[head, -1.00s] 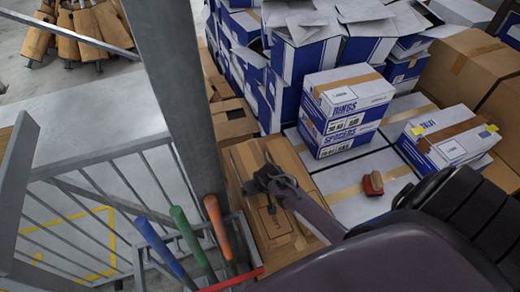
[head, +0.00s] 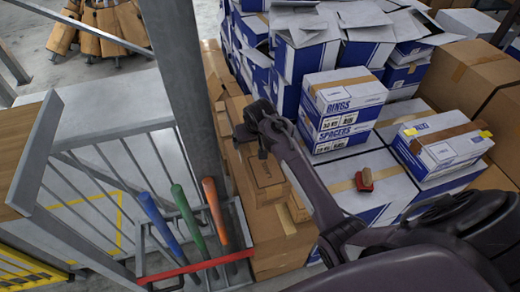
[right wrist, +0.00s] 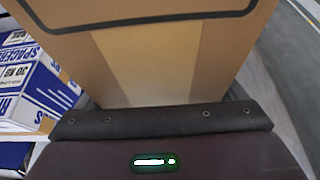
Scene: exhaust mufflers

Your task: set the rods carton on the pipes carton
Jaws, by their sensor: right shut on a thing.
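My right gripper (head: 262,132) is shut on a small brown carton (head: 265,182), left of the blue-and-white boxes. In the right wrist view the carton's brown face (right wrist: 155,60), with a black printed outline and a paler tape strip, fills the middle, close to the gripper. No rods or pipes label is readable on it. Larger brown cardboard (head: 283,240) lies below it; I cannot tell whether the held carton touches it. No carton reads clearly as pipes. My left gripper is not in view.
Boxes labelled rings (head: 345,92) and spacers (head: 338,138) are stacked right of the gripper. A taped white-blue box (head: 445,145) and a red-and-tan item (head: 365,180) sit farther right. A grey post (head: 190,85), railing (head: 100,180) and coloured handles (head: 213,212) stand left.

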